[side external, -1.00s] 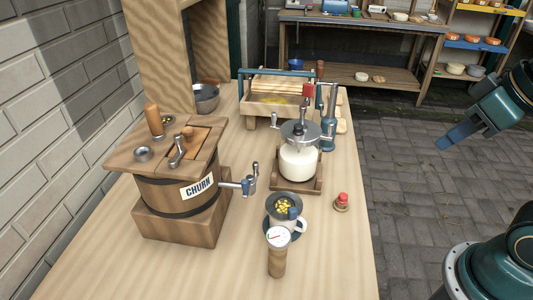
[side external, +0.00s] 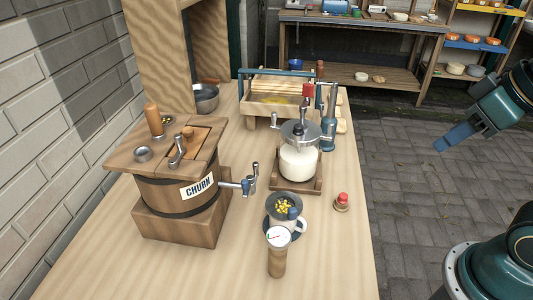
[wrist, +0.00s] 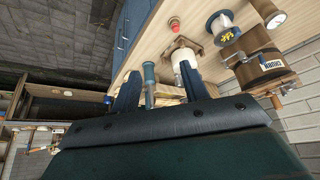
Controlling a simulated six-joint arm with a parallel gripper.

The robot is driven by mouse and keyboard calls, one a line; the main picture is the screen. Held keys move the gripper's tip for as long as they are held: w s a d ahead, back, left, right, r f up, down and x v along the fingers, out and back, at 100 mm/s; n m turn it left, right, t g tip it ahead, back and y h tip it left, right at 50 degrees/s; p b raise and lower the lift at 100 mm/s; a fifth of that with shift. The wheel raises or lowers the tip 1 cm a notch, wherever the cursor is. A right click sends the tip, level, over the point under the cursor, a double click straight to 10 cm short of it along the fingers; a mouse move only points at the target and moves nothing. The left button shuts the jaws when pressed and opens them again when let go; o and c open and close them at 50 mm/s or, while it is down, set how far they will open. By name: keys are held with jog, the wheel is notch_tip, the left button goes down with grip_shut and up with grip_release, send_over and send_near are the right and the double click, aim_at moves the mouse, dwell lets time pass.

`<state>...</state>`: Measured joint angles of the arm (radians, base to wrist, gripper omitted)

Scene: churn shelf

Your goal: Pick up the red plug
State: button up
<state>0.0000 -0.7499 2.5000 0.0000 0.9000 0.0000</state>
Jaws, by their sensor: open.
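The red plug (side external: 342,198) is a small red-topped piece on a pale round base. It stands upright on the wooden table (side external: 330,255), near its right edge, to the right of the cup and funnel. It also shows in the wrist view as a small red dot (wrist: 174,24) near the top middle. My gripper (side external: 440,146) is raised off the table's right side, well apart from the plug. In the wrist view its two blue fingers (wrist: 160,71) are spread, with nothing held between them.
A glass jar with a metal lid (side external: 297,160) stands behind and left of the plug. A blue-and-metal pump (side external: 328,130) is further back. A wooden churn (side external: 182,190) fills the left. A gauge-topped cylinder (side external: 277,255) stands in front. The table right of the plug is bare.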

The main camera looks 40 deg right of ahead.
jog(key=w+d+f+n+g+y, duration=0.3)
jog(key=w+f+n+g+y, duration=0.1)
jog(key=w+f+n, duration=0.7)
jog(key=w+n+y, duration=0.1)
jog(key=w+n, duration=0.1)
jog(key=n, duration=0.2)
jog(key=shift+w+f+n+y, duration=0.15)
jog(key=shift+w+n+y, duration=0.1)
jog(key=shift+n+y, duration=0.15)
jog(key=shift+a+f, duration=0.1)
send_near(343, 200)
jog(key=shift+w+a+f, duration=0.15)
jog(key=shift+w+f, duration=0.2)
jog(key=shift+f, duration=0.2)
jog(key=shift+w+a+f, duration=0.15)
jog(key=shift+w+f, duration=0.15)
jog(key=shift+f, duration=0.3)
